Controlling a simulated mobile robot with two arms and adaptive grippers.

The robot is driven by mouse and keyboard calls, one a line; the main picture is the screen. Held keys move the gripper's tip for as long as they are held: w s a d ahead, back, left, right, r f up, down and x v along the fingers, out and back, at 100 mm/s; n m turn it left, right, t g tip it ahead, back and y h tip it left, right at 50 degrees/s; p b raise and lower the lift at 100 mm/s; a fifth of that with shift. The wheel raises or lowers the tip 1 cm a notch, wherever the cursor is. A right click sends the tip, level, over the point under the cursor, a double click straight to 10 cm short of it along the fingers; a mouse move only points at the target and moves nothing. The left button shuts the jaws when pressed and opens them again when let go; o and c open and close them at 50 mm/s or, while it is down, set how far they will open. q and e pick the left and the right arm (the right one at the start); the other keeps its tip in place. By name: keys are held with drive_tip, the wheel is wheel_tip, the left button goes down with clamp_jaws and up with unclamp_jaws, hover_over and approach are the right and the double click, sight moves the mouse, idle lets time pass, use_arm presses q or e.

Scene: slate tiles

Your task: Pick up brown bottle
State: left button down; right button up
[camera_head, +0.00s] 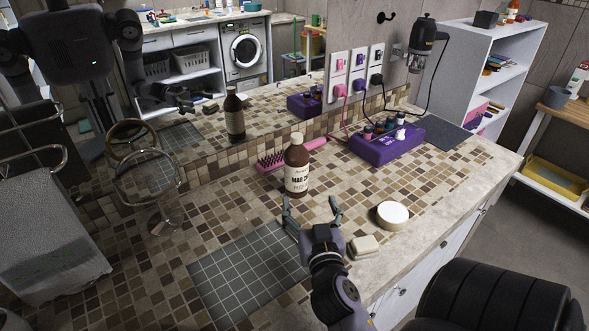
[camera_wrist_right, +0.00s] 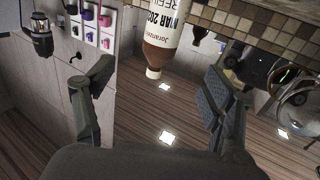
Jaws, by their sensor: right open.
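The brown bottle (camera_head: 297,172) stands upright on the tiled counter, with a white cap and a cream label with dark print. My right gripper (camera_head: 311,206) is on the near side of the bottle, its two fingers apart and nothing between them. In the right wrist view the bottle (camera_wrist_right: 168,32) appears upside down, cap lowest, at the top middle. It lies beyond the open fingers (camera_wrist_right: 158,85) and between their lines; I see no contact. My left gripper is not directly in view.
A pink hairbrush (camera_head: 272,160) lies behind the bottle. A purple organizer (camera_head: 387,143) stands to its right. A round cream tin (camera_head: 392,214) and a soap bar (camera_head: 363,246) lie right of my gripper. A round stand mirror (camera_head: 146,180) is left. The wall mirror reflects the bottle.

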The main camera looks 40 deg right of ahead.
sight(298, 167)
drive_tip(key=p+x, duration=0.1)
drive_tip(key=x, duration=0.2)
drive_tip(key=p+x, duration=0.1)
drive_tip(key=x, duration=0.3)
drive_tip(key=p+x, duration=0.1)
drive_tip(key=x, duration=0.2)
drive_tip(key=shift+w+d+r, duration=0.15)
drive_tip(key=shift+w+r, duration=0.1)
drive_tip(key=shift+r, duration=0.05)
drive_tip(key=shift+w+d+p, duration=0.2)
drive_tip(key=shift+w+p, duration=0.15)
drive_tip(key=shift+w+d+r, duration=0.15)
drive_tip(key=shift+w+d, duration=0.05)
drive_tip(key=shift+w, duration=0.1)
drive_tip(key=p+x, duration=0.1)
drive_tip(key=x, duration=0.2)
drive_tip(key=shift+w+p, duration=0.3)
drive_tip(key=shift+p, duration=0.1)
drive_tip(key=shift+w+d, duration=0.25)
drive_tip(key=shift+w, duration=0.15)
use_arm(q)
drive_tip(key=r, duration=0.4)
drive_tip(key=s+r, duration=0.1)
drive_tip(key=shift+a+r, duration=0.3)
drive_tip(key=shift+r, duration=0.1)
drive_tip(key=shift+s, duration=0.1)
use_arm(e)
drive_tip(key=shift+c, duration=0.3)
